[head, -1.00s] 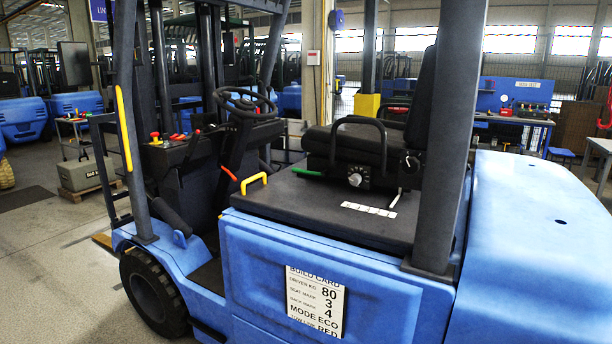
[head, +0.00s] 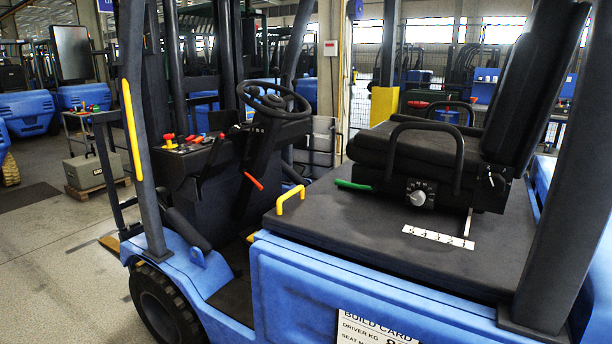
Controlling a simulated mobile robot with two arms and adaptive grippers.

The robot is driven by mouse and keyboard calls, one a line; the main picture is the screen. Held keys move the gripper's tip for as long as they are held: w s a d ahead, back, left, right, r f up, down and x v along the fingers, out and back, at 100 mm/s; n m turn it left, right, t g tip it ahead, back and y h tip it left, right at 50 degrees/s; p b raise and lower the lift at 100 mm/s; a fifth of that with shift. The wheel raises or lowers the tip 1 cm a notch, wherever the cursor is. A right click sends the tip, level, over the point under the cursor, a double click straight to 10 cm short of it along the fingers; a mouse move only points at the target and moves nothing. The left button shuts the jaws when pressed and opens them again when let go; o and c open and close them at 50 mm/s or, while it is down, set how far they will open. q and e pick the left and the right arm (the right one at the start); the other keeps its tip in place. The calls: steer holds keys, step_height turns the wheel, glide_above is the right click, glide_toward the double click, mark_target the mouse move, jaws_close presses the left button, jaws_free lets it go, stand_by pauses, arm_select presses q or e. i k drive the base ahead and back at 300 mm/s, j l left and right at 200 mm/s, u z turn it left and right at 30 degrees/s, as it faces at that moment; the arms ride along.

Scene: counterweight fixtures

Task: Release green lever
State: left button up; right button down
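The green lever (head: 353,185) is a short bar at the front lower edge of the black seat (head: 414,153), just above the dark seat deck (head: 370,228). It lies nearly flat, pointing toward the steering wheel side. A round weight dial (head: 418,197) sits on the seat base to its right. A white numbered scale strip (head: 438,237) lies on the deck below the seat. Neither of my grippers shows in the head view.
A yellow handle (head: 290,200) stands on the deck's front edge. An orange-red lever (head: 253,181) is below the steering wheel (head: 274,99). Dark posts (head: 568,190) frame the cab opening. A build card (head: 372,328) is on the blue side panel.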

mark_target(373, 189)
steer(key=i+j, duration=0.65)
steer(key=i, duration=0.2)
steer(key=u, duration=0.05)
